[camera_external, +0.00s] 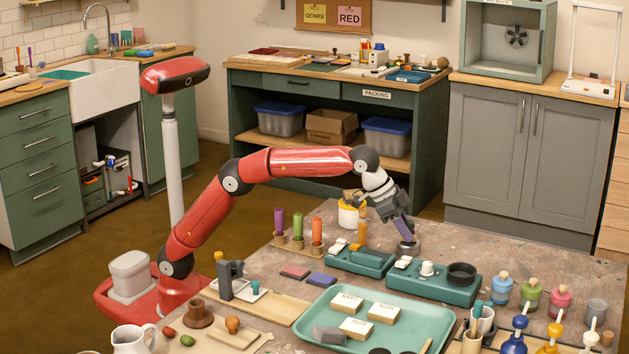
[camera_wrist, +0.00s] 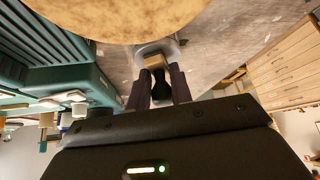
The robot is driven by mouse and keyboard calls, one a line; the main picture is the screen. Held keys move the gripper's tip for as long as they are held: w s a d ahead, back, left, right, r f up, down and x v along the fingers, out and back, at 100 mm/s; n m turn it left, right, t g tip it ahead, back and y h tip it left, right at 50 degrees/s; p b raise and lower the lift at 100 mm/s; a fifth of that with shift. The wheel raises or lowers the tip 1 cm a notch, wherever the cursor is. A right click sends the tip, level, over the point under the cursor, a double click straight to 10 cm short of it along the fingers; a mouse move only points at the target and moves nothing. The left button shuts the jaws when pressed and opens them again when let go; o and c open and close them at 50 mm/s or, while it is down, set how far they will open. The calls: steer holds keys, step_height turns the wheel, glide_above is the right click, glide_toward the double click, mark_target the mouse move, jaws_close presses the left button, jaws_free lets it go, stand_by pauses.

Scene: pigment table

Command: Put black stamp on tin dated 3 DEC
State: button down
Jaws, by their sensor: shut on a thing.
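My gripper (camera_external: 405,232) points down over the table behind the green stands. In the wrist view its fingers (camera_wrist: 160,88) are shut on the dark handle of the black stamp (camera_wrist: 160,96). A tan block shows at the stamp's far end, in front of a grey round piece (camera_wrist: 175,47). In the external view a low grey round piece (camera_external: 408,249) is right under the fingers; I cannot tell whether the stamp touches it. Three cream labelled pieces (camera_external: 346,302), (camera_external: 383,313), (camera_external: 356,329) lie on the teal tray. Their lettering is too small to read, so I cannot identify 3 DEC.
The teal tray (camera_external: 425,316) fills the front middle. Green stands (camera_external: 432,286), (camera_external: 350,261) sit close in front of my gripper. Several pigment bottles (camera_external: 531,296) stand at right. A white tub (camera_external: 349,216) is left of the gripper. A large tan round surface (camera_wrist: 125,15) crosses the wrist view's top.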

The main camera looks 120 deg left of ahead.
steer(key=c, duration=1.2)
jaws_free()
steer(key=shift+f, duration=0.1)
steer(key=shift+c, duration=0.2)
steer(key=shift+s+r, duration=0.1)
steer(key=shift+r, duration=0.3)
steer(key=p+v, duration=0.1)
steer(key=v, duration=1)
steer(key=shift+s+r, duration=0.15)
steer(key=shift+r, duration=0.05)
steer(key=shift+d, duration=0.1)
